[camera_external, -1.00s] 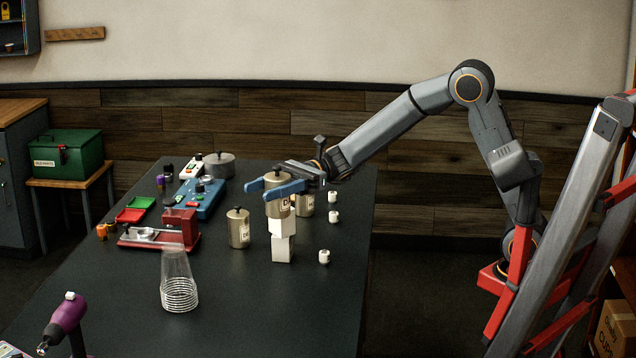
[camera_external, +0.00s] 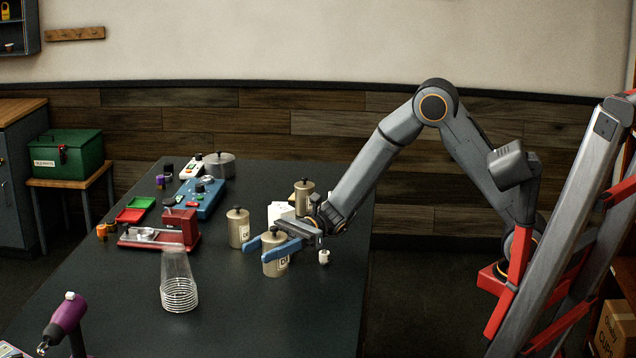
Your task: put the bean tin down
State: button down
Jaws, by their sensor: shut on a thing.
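My gripper (camera_external: 258,251) has blue fingers and is shut on a tan, lidded tin (camera_external: 273,268) with a white label, only partly readable. I take it for the bean tin. It is upright, low over the dark table in front of the white block stack. I cannot tell whether its base touches the tabletop. Two similar tins stand on the table: one to the left (camera_external: 238,231) and one farther back (camera_external: 304,188). The white blocks (camera_external: 280,212) are partly hidden behind the held tin and my gripper.
A stack of clear cups (camera_external: 178,290) stands at front left. A red device (camera_external: 181,228), a blue device (camera_external: 203,200) and green and red trays (camera_external: 134,211) are farther left. A small white piece (camera_external: 324,257) lies right of the tin. The table's front middle (camera_external: 235,325) is clear.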

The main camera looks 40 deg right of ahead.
aim_at(267, 274)
jog(key=shift+f+p, duration=0.5)
jog(key=shift+f, duration=3.1)
jog(key=shift+f, duration=0.15)
jog(key=c, duration=0.9)
grip_release()
jog(key=d, duration=0.4)
jog(key=w+d+b, duration=0.1)
jog(key=d, duration=0.3)
jog(key=w+d+b, duration=0.1)
jog(key=d, duration=0.3)
